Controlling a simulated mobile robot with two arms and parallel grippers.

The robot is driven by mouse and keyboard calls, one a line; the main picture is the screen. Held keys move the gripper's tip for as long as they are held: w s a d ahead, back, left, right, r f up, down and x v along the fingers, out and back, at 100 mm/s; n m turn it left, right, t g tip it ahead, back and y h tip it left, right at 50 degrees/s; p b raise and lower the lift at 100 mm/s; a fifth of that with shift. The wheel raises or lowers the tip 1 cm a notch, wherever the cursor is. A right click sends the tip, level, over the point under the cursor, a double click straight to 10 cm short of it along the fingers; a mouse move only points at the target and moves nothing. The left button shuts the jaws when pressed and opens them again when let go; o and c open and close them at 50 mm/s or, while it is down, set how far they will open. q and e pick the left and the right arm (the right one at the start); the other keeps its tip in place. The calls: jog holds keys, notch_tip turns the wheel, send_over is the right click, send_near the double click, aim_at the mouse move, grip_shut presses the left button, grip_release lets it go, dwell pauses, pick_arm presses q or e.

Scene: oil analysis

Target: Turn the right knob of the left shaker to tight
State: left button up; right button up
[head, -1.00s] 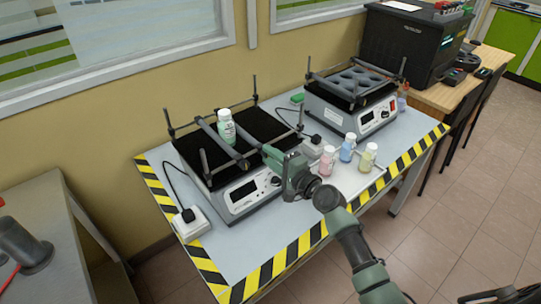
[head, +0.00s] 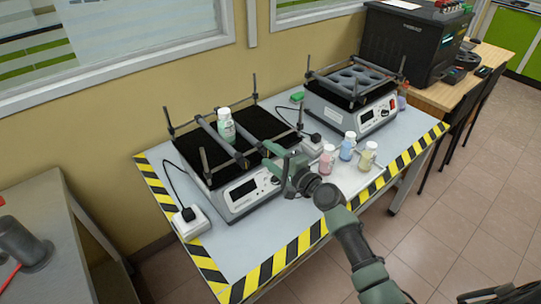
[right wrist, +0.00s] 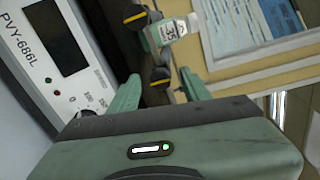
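The left shaker (head: 240,196) stands on the table, with a black platform, clamp bars and a display on its front. A bottle with a green lower part and white cap (head: 226,125) stands on it between the bars; it also shows in the right wrist view (right wrist: 168,31). My right gripper (head: 271,155) is at the shaker's front right corner. A second such knob (right wrist: 135,17) is farther off. Contact cannot be told. My left gripper is out of view.
The right shaker (head: 350,115) stands behind on the same table. Pink (head: 326,161), blue (head: 347,147) and yellow (head: 368,156) bottles stand right of my gripper. A white power strip (head: 191,222) lies at the left. Yellow-black tape marks the table's edge.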

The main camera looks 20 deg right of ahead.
jog(key=v, duration=0.7)
jog(key=shift+s+b, duration=0.35)
jog(key=shift+d, duration=0.1)
